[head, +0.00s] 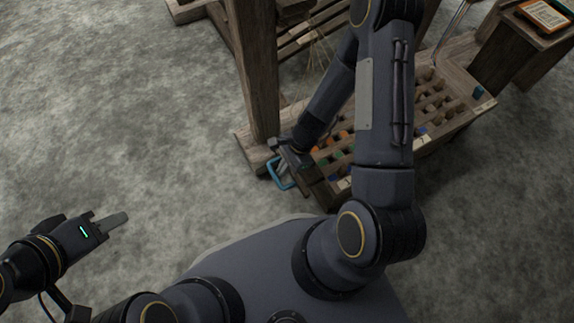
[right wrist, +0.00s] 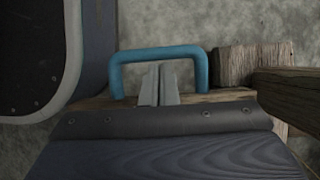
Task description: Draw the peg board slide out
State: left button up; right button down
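The peg board slide (head: 445,120) is a wooden tray of compartments with coloured pieces, low on the loom's right side. A blue loop handle (head: 279,176) is at its near left end; the handle also shows in the right wrist view (right wrist: 160,52). My right gripper (head: 283,168) is down at this handle. In the right wrist view its two grey fingers (right wrist: 159,85) are close together, with their tips inside the loop's outline, just short of the crossbar. No handle shows between them. My left gripper (head: 118,220) is over bare floor at the left, seen edge-on.
The loom's wooden post (head: 253,70) and its foot stand just left of the slide. A wooden stand (head: 530,35) with an orange-framed item is at the upper right. My right arm hides part of the slide. The grey floor at left is clear.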

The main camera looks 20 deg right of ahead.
jog(key=shift+s+a, duration=0.1)
jog(key=shift+a, duration=0.1)
jog(key=p+v, duration=0.3)
jog(key=v, duration=0.4)
jog(key=shift+p, duration=0.35)
jog(key=shift+d+r, duration=0.35)
